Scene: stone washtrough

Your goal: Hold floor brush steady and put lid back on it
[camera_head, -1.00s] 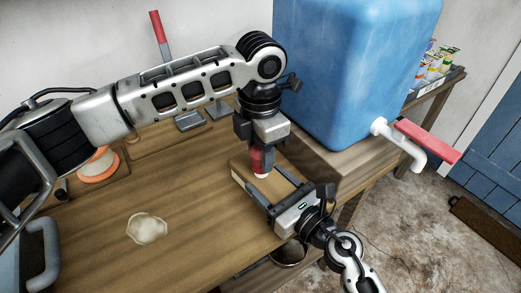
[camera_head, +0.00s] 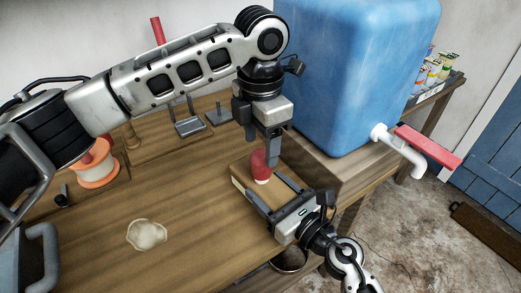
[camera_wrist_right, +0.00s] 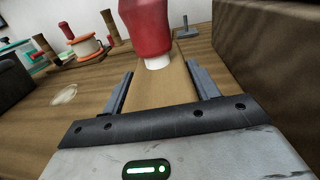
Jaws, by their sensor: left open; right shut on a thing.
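The floor brush shows as a flat wooden block (camera_head: 240,179) at the table's right edge. My right gripper (camera_head: 268,192) is shut on the block, one finger along each side; the block also shows between its fingers in the right wrist view (camera_wrist_right: 163,88). A red piece with a white lower end, which I take for the lid (camera_head: 259,160), stands on the block's top; in the right wrist view the red piece (camera_wrist_right: 145,25) looks slightly tilted. My left gripper (camera_head: 262,146) is open, just above and around the red piece. Any bristles are hidden.
A big blue water tank (camera_head: 350,70) with a tap (camera_head: 398,145) stands right of the grippers. A pale patch (camera_head: 147,234) lies on the table (camera_head: 180,220). An orange and white spool (camera_head: 97,170) and metal stands (camera_head: 187,124) are at the back left. The table's middle is clear.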

